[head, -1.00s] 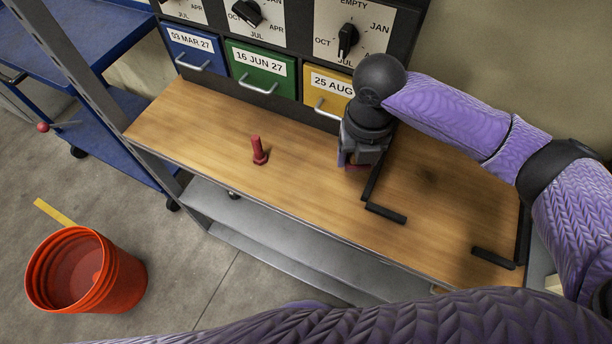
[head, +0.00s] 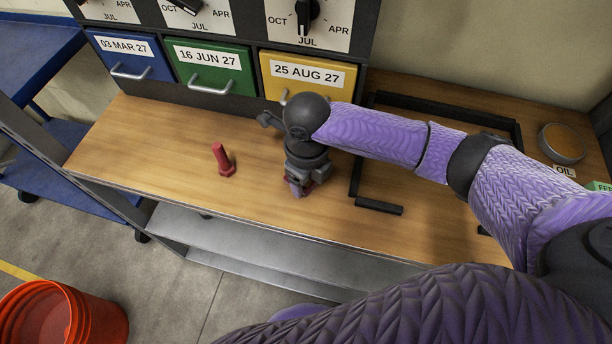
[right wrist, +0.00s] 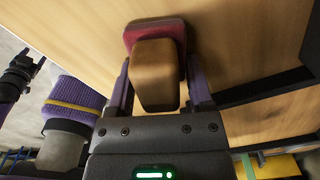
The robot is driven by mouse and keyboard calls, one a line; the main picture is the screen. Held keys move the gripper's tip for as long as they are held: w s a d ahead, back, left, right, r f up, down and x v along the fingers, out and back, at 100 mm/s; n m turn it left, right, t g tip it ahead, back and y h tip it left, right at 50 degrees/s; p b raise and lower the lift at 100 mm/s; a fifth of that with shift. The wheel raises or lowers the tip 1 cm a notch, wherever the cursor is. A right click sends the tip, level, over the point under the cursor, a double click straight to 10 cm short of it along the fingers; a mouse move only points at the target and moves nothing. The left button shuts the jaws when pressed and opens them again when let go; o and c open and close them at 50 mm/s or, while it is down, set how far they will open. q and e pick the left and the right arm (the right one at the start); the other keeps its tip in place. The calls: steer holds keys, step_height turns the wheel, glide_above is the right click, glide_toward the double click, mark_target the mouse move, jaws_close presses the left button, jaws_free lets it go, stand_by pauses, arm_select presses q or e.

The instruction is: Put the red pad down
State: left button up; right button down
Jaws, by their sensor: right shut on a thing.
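The red pad (right wrist: 134,32) has a brown block-shaped grip (right wrist: 156,75) on its back. My right gripper (head: 297,188) is shut on this grip, with one finger on each side in the right wrist view (right wrist: 158,92). In the head view the pad is mostly hidden under the gripper, with only a bit of red showing. The pad is over the wooden bench top (head: 150,135), left of the black frame. I cannot tell whether it touches the wood.
A red bolt-like peg (head: 222,160) stands left of my right gripper. A black frame (head: 380,205) lies to the right, with a round tin (head: 562,144) beyond. Blue, green and yellow drawers (head: 308,75) line the back. A red bucket (head: 62,315) is on the floor.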

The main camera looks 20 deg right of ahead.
steer(key=shift+c, duration=1.3)
jaws_free()
steer(key=shift+o, duration=1.2)
arm_select(q)
steer(key=shift+w+d, duration=0.1)
steer(key=shift+w, duration=0.4)
arm_select(e)
step_height(320, 180, up, 12)
steer(key=p, duration=0.5)
steer(key=shift+f, duration=0.15)
arm_select(q)
steer(key=shift+t, duration=0.4)
steer(key=d+r, duration=0.1)
steer(key=w+r, duration=0.1)
steer(key=r, duration=0.1)
steer(key=w+d+r, duration=0.1)
steer(key=shift+d+r, duration=0.35)
steer(key=shift+r, duration=0.05)
arm_select(e)
steer(key=shift+r, duration=0.25)
arm_select(q)
steer(key=shift+a, duration=0.1)
